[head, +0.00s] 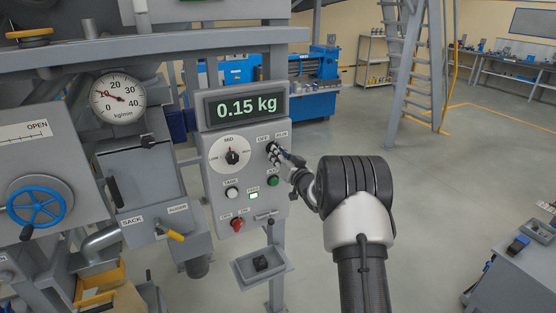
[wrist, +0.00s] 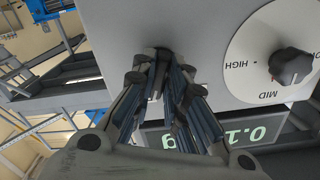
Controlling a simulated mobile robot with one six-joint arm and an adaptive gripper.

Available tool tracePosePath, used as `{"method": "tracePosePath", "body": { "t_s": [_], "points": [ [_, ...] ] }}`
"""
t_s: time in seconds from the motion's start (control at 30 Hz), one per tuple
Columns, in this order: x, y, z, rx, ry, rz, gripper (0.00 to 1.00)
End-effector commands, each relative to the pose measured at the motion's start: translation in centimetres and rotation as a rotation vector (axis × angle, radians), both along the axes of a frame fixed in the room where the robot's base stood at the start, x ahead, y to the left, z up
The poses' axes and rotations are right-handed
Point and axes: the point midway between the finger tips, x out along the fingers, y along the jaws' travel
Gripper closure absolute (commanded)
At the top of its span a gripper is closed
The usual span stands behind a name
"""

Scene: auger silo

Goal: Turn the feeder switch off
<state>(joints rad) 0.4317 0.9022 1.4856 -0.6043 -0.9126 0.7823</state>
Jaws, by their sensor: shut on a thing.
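A grey control panel (head: 216,170) stands left of my arm, with a display (head: 247,106) reading 0.15 kg. My gripper (head: 274,153) is at the panel's upper right, just below two small labels, the right one seeming to read RUN. In the wrist view my gripper (wrist: 163,75) is shut on a small dark switch (wrist: 157,56) on the panel face. The fingers hide most of the switch, so its position cannot be told. A red switch (head: 237,224) with small labels sits low on the panel, apart from my gripper.
A dial (head: 232,157) marked LOW, MID and HIGH sits left of my gripper; its knob (wrist: 290,66) also shows in the wrist view. A green button (head: 273,181) is close below. A small tray (head: 262,264) juts out under the panel. Open floor lies right.

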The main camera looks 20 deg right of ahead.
Motion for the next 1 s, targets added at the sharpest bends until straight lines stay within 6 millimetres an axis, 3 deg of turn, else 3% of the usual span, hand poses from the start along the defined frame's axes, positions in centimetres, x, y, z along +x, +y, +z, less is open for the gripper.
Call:
{"method": "tracePosePath", "body": {
  "t_s": [0.7, 1.0],
  "points": [
    [0.00, -0.32, -0.32, -0.646, -0.024, 0.000, 1.00],
    [0.01, -0.41, -0.12, -0.831, -0.031, 0.000, 1.00]
  ]
}}
